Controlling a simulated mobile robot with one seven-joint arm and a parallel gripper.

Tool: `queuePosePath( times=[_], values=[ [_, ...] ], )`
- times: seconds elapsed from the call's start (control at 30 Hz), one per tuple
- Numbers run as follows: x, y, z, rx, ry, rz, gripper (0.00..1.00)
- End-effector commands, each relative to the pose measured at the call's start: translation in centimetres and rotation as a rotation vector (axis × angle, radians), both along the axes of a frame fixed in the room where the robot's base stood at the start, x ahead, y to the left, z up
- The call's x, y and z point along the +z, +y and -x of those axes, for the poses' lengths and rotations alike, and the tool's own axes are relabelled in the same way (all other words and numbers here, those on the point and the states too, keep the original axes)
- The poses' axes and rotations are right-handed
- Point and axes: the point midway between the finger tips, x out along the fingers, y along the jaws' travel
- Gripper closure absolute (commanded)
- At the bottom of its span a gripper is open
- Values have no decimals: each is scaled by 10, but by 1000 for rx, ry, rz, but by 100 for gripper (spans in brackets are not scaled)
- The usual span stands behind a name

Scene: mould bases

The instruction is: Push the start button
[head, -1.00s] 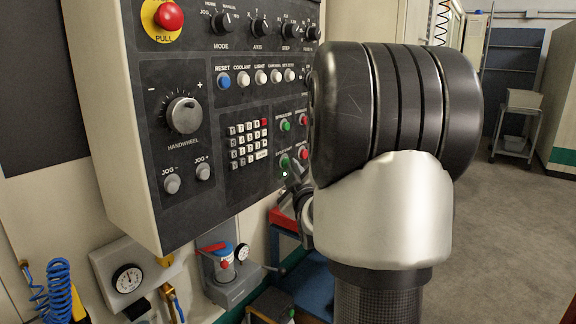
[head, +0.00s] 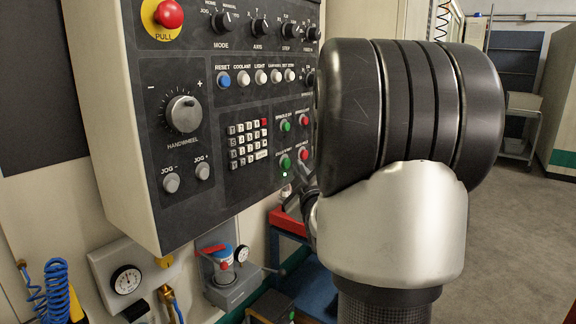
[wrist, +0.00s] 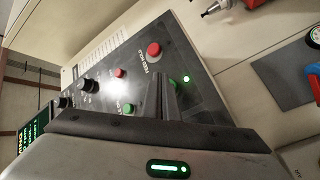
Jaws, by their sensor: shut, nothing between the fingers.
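The green cycle start button (head: 285,162) is at the lower right of the dark control panel in the head view. A small lamp (head: 285,174) glows just below it, and the lamp shows bright green in the wrist view (wrist: 187,78). My gripper (wrist: 161,78) is shut and empty, its fingers pointing at the panel. In the wrist view the fingers cover the place of the start button, between the lamp and the spindle buttons. In the head view my arm hides most of the gripper, and only a dark part shows right beside the button. I cannot tell whether the tips touch it.
The red feed hold button (wrist: 154,50) lies close to the fingers. A green spindle button (wrist: 130,108) and a red one (wrist: 120,73) are near too. A keypad (head: 248,143) is left of the start button. A red emergency knob (head: 169,14) is at the panel's top left.

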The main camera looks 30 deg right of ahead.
Motion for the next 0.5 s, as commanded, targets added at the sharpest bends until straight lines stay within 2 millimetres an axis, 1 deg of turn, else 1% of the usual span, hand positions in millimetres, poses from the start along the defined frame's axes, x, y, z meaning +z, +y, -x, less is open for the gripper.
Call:
queuePosePath(
  times=[0.4,0.5],
  values=[
    [-1,-16,37,-4,-1,1,100],
    [-1,-18,43,-2,0,1,100]
  ],
)
